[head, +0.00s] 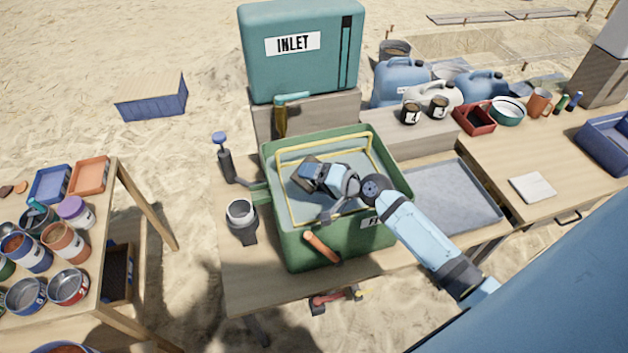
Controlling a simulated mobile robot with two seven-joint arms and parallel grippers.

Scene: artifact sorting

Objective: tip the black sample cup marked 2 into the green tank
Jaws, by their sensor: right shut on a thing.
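The green tank (330,238) stands open on the wooden table, with a yellow frame (284,190) inside its rim and cloudy blue-grey contents. My right gripper (322,174) is over the tank's opening, shut on a dark cup (308,166). The cup looks tilted over the inside of the tank. Its marking is not readable, and the gripper hides part of it. Two other black sample cups with white labels, a left one (411,113) and a right one (438,107), stand on the stone ledge behind. My left gripper is not in view.
A teal INLET box (300,70) stands behind the tank. A grey tray (455,190) lies right of it, and a dark holder with a round cup (241,213) is at its left. Jugs (402,80) stand behind the ledge. Paint tins (68,287) fill the left table.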

